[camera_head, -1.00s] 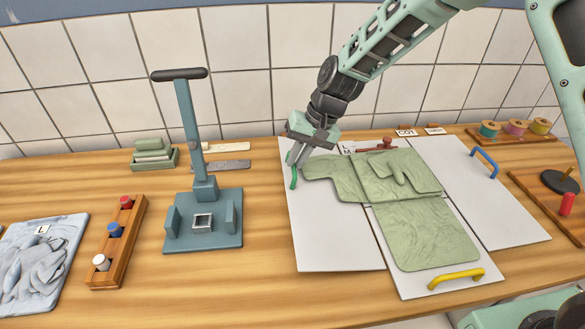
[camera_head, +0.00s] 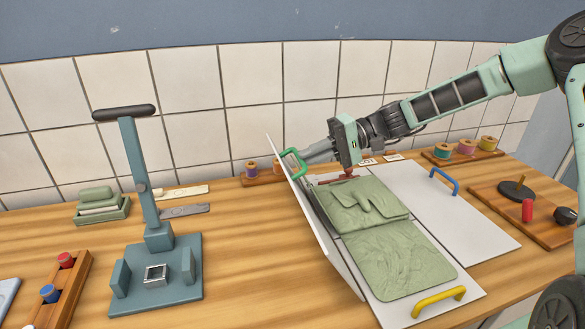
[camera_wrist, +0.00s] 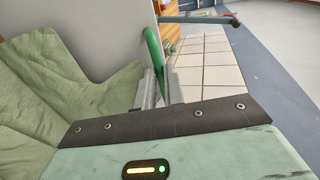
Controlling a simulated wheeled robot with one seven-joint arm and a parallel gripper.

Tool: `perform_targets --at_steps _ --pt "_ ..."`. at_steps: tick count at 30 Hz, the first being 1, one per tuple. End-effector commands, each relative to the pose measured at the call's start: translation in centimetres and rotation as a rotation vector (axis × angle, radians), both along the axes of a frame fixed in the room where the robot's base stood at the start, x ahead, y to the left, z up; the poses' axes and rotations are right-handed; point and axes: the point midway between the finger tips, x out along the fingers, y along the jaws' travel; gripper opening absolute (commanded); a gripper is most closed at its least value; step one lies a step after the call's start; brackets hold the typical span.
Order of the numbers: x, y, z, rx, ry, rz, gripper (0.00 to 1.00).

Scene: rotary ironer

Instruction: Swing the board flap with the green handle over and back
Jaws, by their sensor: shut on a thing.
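The board flap (camera_head: 318,232) on the left of the folding board stands tilted up steeply from the table. Its green handle (camera_head: 296,161) is near the flap's far end. My gripper (camera_head: 305,156) is shut on the green handle. The wrist view shows the handle (camera_wrist: 155,52) between my fingers (camera_wrist: 160,88), with the flap (camera_wrist: 105,35) behind it. A green garment (camera_head: 395,250) lies on the middle of the board, partly folded. In the wrist view the garment (camera_wrist: 40,100) is at the left, close to the flap.
The board's right panel (camera_head: 455,215) lies flat with a blue handle (camera_head: 446,180); a yellow handle (camera_head: 438,300) is at the front. A teal press (camera_head: 155,265) stands at left. Spools (camera_head: 466,146) are at the back right. Bare table lies between the press and the flap.

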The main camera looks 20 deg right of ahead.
Motion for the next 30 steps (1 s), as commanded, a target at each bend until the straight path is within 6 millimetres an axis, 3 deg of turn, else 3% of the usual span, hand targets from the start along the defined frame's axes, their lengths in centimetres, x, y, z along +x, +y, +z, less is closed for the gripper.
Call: perform_targets --at_steps 18,24,30 --pt "0.1 -9.8 -2.0 0.571 0.002 -0.001 0.0" --pt "0.1 -11.8 -2.9 0.702 0.002 0.0 0.0" --pt "0.1 -13.0 -3.7 0.692 0.001 0.001 0.0"
